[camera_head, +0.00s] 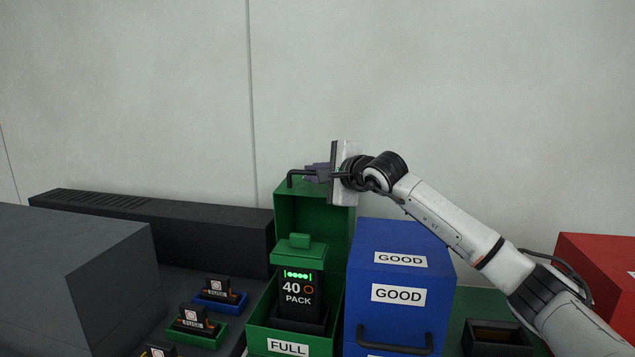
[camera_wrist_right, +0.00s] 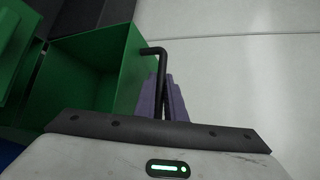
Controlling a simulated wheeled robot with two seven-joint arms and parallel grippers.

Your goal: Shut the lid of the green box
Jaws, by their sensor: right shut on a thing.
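The green box (camera_head: 256,341) with a FULL label stands at the front centre of the head view. Its lid (camera_head: 312,222) is open and stands roughly upright at the back. A black bar handle (camera_head: 297,173) is at the lid's top edge; it also shows in the right wrist view (camera_wrist_right: 154,50). My right gripper (camera_head: 317,172) is shut on this handle, its purple fingers around the bar. In the right wrist view the fingers (camera_wrist_right: 164,98) partly hide it. A black pack (camera_head: 298,294) marked 40 sits inside the box. My left gripper is out of view.
A blue cabinet (camera_head: 398,296) marked GOOD stands right beside the green box. Small blue (camera_head: 220,300) and green (camera_head: 196,334) trays with black modules lie to the left, near a dark grey block (camera_head: 80,262). A red box (camera_head: 600,265) is at far right.

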